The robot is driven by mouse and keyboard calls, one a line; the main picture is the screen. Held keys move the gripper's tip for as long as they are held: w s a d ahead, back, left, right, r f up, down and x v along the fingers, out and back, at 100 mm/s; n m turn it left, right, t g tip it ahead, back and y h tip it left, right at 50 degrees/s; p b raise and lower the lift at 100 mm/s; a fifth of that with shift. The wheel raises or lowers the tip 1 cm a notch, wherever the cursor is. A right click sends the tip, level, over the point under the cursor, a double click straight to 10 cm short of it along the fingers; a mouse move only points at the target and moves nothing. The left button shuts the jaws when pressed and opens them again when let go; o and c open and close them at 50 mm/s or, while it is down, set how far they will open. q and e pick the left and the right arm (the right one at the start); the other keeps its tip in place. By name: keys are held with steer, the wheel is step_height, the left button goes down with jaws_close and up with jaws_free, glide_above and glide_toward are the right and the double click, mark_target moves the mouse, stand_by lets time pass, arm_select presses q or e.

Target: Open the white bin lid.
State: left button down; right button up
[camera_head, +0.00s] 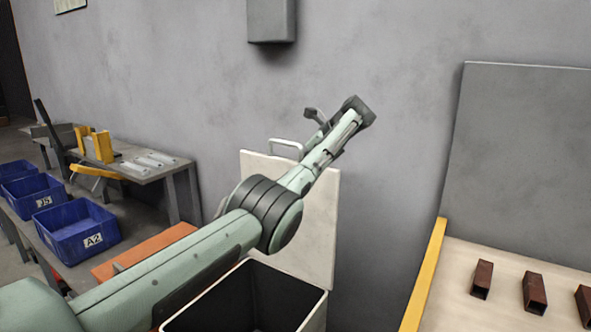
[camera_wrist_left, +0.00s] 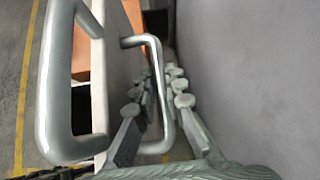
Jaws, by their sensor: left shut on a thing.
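The white bin (camera_head: 315,312) stands at the bottom centre of the head view, its dark inside showing. Its white lid (camera_head: 318,225) stands upright at the back of the bin, near the wall. A metal handle (camera_head: 287,147) shows at the lid's top edge. In the left wrist view, one handle bar (camera_wrist_left: 155,90) passes between the fingers of my left gripper (camera_wrist_left: 163,82), which is shut on it. A second, nearer handle bar (camera_wrist_left: 50,90) lies to the left, outside the fingers. In the head view my left arm crosses in front of the lid and hides part of it.
Blue bins (camera_head: 78,232) stand on a bench at left. A grey table (camera_head: 150,170) with a yellow fixture (camera_head: 103,147) is behind them. At right, a yellow-edged pale surface (camera_head: 445,290) carries brown tubes (camera_head: 535,292). The grey wall (camera_head: 410,110) is close behind the lid.

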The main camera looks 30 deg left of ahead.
arm_select(q)
steer(key=c, duration=1.9)
jaws_free()
steer(key=shift+f, duration=0.1)
steer(key=shift+o, duration=0.2)
steer(key=shift+d+r, duration=0.25)
steer(key=shift+r, duration=0.1)
steer(key=v, duration=1.1)
